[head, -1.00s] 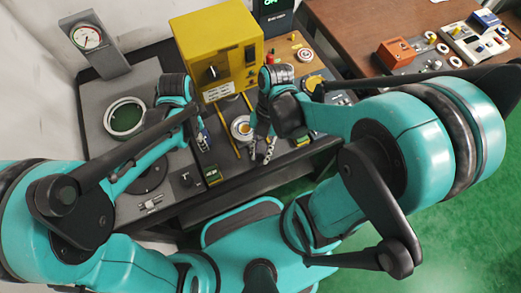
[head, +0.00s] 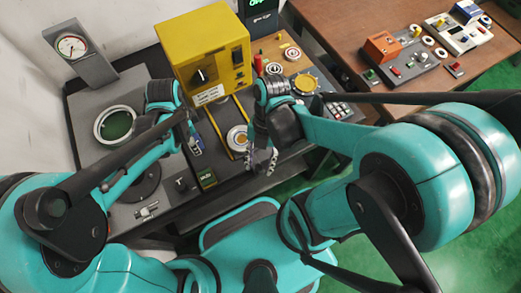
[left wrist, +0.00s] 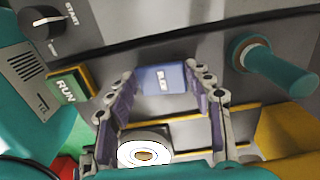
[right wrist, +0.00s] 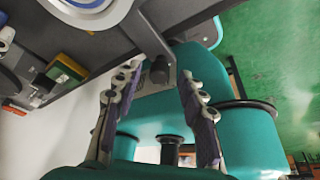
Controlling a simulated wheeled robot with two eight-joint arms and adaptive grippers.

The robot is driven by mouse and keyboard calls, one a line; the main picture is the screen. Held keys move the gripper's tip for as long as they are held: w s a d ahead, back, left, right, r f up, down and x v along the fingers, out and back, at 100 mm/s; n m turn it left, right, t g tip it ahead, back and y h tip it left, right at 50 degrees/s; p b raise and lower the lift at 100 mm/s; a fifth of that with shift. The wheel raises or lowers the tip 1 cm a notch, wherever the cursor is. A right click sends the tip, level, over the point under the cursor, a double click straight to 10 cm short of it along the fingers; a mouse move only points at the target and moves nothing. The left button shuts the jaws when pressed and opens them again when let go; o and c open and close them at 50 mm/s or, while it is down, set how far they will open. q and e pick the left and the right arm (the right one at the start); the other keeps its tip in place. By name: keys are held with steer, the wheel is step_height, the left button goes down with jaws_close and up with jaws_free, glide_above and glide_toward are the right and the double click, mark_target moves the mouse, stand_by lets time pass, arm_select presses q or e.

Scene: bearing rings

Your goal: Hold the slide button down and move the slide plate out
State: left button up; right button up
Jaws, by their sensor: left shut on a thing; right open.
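The blue slide button (left wrist: 165,79) is on the front of the bench's dark top, right of the RUN button (left wrist: 68,87). My left gripper (left wrist: 163,82) has its fingers on both sides of the slide button, shut on it; the head view shows it (head: 197,147) there too. The slide plate's round, pale part (head: 238,138) lies between yellow rails and also shows in the left wrist view (left wrist: 144,150). My right gripper (head: 262,161) is open beside the slide plate, toward the bench's front edge. In the right wrist view a dark bar (right wrist: 152,42) shows between its fingers (right wrist: 158,80); contact cannot be told.
The yellow machine box (head: 205,60) stands behind the rails. A dial gauge (head: 72,46) and a round green-centred fixture (head: 117,125) are at left. A brown table (head: 350,30) with an orange box (head: 382,47) is at right. Green floor is clear in front.

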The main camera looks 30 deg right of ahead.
steer(key=v, duration=1.2)
steer(key=shift+f, duration=0.1)
arm_select(q)
steer(key=o, duration=1.2)
step_height(320, 180, up, 12)
steer(key=shift+r, duration=0.1)
step_height(320, 180, up, 6)
steer(key=p, duration=0.5)
arm_select(e)
step_height(320, 180, up, 5)
steer(key=shift+r, duration=0.1)
